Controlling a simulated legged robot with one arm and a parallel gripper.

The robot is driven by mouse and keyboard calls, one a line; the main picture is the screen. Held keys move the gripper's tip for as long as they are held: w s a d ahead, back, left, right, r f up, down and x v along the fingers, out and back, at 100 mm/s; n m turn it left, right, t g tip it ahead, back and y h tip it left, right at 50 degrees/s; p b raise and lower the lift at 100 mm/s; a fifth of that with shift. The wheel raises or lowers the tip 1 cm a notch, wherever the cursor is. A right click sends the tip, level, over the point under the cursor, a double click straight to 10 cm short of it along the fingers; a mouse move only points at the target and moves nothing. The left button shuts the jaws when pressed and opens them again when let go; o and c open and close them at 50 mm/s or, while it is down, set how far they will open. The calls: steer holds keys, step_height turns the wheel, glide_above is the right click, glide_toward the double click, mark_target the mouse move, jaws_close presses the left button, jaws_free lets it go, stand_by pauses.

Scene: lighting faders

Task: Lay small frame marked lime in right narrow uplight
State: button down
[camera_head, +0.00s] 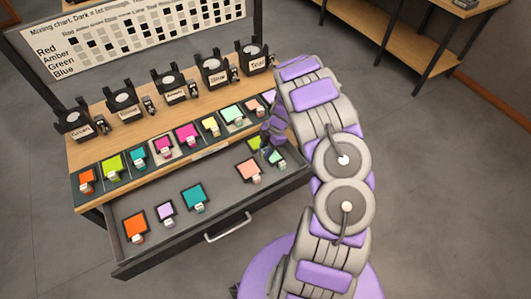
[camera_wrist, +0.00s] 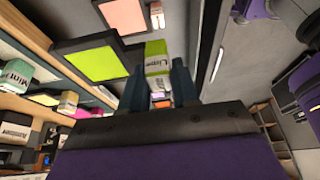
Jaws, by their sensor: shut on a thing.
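My gripper (camera_head: 272,135) is over the back right of the open drawer, partly hidden by my arm. In the wrist view my gripper (camera_wrist: 157,88) has its fingers on both sides of a label tab (camera_wrist: 157,60), which seems to read Lime. The tab belongs to a lime-green frame with a dark border (camera_wrist: 90,62). In the head view this lime frame (camera_head: 254,143) shows just left of the fingers; whether it is clear of the drawer floor I cannot tell. Several black uplights stand along the back of the bench, the rightmost (camera_head: 256,57) labelled Teal. Their slots are too small to judge.
The drawer (camera_head: 160,248) holds orange, lilac, teal, peach and mint frames. A row of coloured frames lies along the bench front, including another lime one (camera_head: 113,166). A mixing chart board (camera_head: 130,40) stands behind the uplights.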

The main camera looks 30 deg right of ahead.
steer(key=shift+r+p, duration=1.55)
steer(key=shift+r, duration=2.8)
step_height(320, 180, up, 8)
steer(key=p, duration=0.4)
steer(key=shift+f, duration=0.1)
